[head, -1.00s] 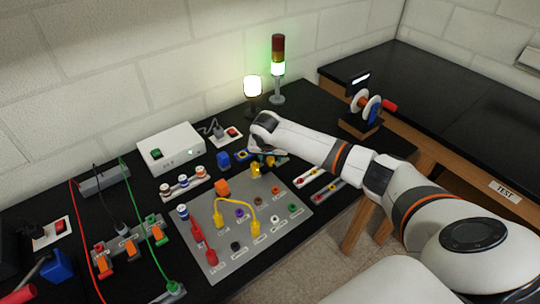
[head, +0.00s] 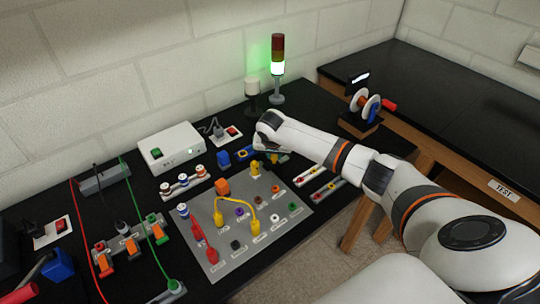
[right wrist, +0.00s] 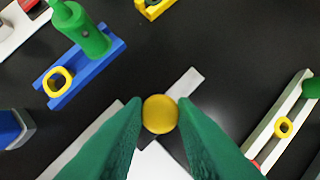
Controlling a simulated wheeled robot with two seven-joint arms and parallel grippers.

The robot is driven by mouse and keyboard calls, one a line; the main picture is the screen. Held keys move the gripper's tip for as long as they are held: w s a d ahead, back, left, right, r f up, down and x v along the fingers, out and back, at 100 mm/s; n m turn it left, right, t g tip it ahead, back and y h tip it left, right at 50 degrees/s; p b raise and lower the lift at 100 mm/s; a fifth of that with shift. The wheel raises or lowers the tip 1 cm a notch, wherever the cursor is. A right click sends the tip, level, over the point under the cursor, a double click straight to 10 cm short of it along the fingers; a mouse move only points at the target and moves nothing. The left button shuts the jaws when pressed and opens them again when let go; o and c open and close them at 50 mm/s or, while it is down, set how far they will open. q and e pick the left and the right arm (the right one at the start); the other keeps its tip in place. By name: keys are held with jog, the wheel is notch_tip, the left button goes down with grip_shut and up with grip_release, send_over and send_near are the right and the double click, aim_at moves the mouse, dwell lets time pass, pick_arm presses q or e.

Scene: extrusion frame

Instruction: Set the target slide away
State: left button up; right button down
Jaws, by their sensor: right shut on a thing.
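My right gripper (head: 266,160) is over the far edge of the grey panel in the head view. In the right wrist view, its two green fingers (right wrist: 160,120) are shut on a round yellow knob (right wrist: 160,114). A light grey strip lies behind the knob; I cannot tell whether the two are joined. No piece is clearly marked as the target slide. A blue rail (right wrist: 105,62) with a yellow ring and a green peg is at upper left of the right wrist view. My left gripper is not in view.
The grey panel (head: 220,258) carries several coloured sockets and yellow and red leads. A pale strip with coloured parts (right wrist: 283,122) lies to the right.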

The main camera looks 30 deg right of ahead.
jog(key=shift+d, duration=1)
jog(key=c, duration=1.2)
grip_release()
jog(key=b+v, duration=0.1)
jog(key=v, duration=1.1)
